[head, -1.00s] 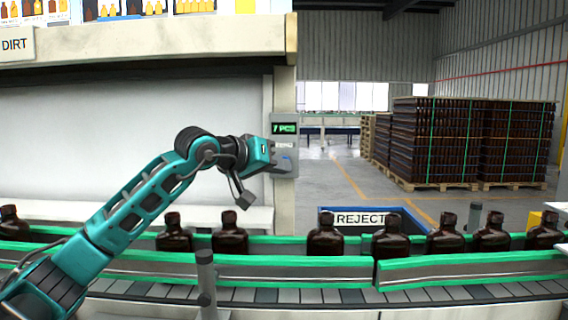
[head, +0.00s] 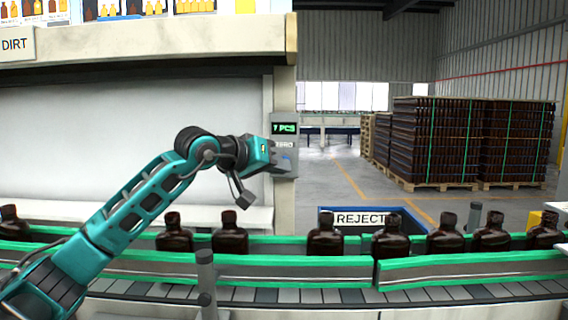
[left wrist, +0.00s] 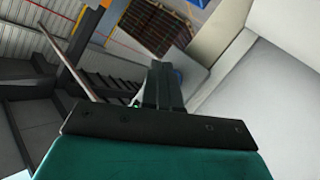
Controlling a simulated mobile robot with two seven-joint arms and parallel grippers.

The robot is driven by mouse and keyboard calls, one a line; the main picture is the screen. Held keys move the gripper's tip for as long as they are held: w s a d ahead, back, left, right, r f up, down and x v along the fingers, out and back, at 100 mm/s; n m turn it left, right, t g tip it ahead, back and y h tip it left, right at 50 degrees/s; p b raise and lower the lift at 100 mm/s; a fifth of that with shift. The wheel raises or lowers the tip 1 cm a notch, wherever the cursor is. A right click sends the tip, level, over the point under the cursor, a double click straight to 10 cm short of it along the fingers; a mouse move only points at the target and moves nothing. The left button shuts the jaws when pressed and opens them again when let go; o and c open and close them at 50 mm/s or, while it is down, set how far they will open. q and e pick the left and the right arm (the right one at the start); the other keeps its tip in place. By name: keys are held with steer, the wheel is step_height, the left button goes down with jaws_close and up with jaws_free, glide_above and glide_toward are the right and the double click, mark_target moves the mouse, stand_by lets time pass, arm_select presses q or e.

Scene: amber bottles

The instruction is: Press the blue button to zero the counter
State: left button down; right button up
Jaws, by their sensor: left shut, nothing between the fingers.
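The counter box (head: 284,140) is a grey unit on the cream post, with a green display reading "7 PCS" and a small label below it. The blue button (head: 287,161) shows as a small blue patch low on the box, partly hidden by my gripper. My left gripper (head: 280,160) is shut and empty, with its tips at the button; I cannot tell whether they touch it. My right gripper is in neither view.
Amber bottles (head: 230,238) stand in a row on the conveyor with green rails (head: 470,267). A blue REJECT bin (head: 412,220) stands behind it. Pallets of bottles (head: 475,140) stand at the back right. A grey post (head: 206,280) rises in front.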

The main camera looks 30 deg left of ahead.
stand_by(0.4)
arm_select(q)
steer(key=shift+w+a+p, duration=0.25)
steer(key=shift+w+p, duration=0.1)
steer(key=shift+w+a+p, duration=0.2)
steer(key=shift+w+p, duration=0.15)
steer(key=shift+w, duration=0.05)
stand_by(0.7)
stand_by(0.3)
steer(key=shift+s+d+b, duration=0.4)
steer(key=shift+s+b, duration=0.1)
steer(key=shift+s, duration=0.25)
steer(key=s+d, duration=0.1)
steer(key=s+b, duration=0.1)
steer(key=s, duration=0.1)
steer(key=s+d+b, duration=0.1)
steer(key=shift+s+d, duration=0.15)
steer(key=shift+d, duration=0.15)
